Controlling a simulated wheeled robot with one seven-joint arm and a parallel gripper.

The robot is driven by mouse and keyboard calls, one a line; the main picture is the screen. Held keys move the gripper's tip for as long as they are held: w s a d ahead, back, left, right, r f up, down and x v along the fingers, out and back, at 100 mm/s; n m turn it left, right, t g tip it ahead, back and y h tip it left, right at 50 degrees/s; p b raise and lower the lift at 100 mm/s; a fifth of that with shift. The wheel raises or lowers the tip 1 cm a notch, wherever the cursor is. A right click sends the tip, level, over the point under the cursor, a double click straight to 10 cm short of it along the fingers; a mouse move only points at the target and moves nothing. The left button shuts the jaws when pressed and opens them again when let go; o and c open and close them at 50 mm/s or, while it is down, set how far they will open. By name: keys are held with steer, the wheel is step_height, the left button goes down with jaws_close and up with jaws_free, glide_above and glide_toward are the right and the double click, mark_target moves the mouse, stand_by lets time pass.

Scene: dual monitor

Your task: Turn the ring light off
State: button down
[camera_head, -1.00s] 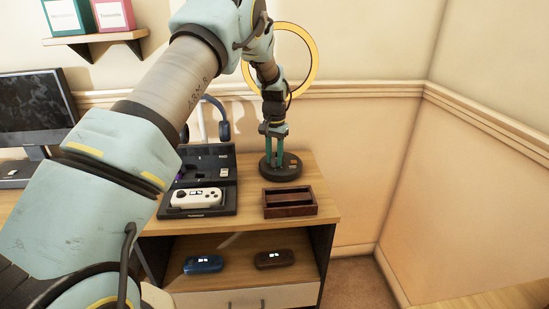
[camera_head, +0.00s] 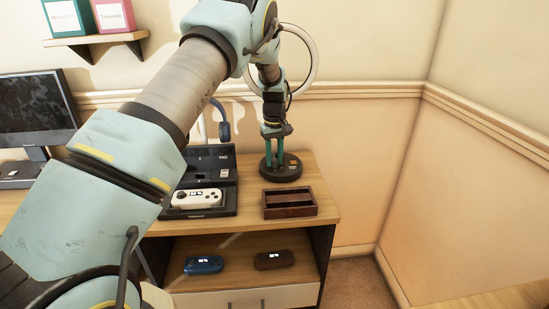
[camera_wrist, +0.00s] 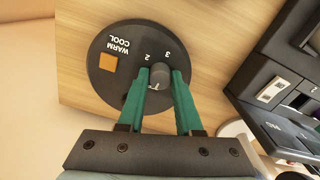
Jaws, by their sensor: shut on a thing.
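The ring light's hoop (camera_head: 312,58) shows pale and unlit in the head view, partly hidden behind my arm. Its round black base (camera_head: 287,173) stands on the desk top; in the wrist view the base (camera_wrist: 98,72) carries a grey dial knob (camera_wrist: 159,78), the numbers 2 and 3, and an orange button (camera_wrist: 108,62) beside the words WARM and COOL. My gripper (camera_head: 275,162) points down over the base. In the wrist view its green fingers (camera_wrist: 160,85) are shut on the knob, one on each side.
A dark wooden tray (camera_head: 289,214) sits in front of the base. A black case with a white controller (camera_head: 197,199) lies to the left, with blue headphones (camera_head: 224,130) behind. The wall corner is at the right.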

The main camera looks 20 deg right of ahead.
mark_target(274, 160)
steer(key=shift+n, duration=0.6)
steer(key=c, duration=0.6)
jaws_free()
steer(key=shift+o, duration=0.2)
step_height(274, 160, up, 11)
steer(key=b, duration=0.2)
steer(key=shift+a, duration=0.1)
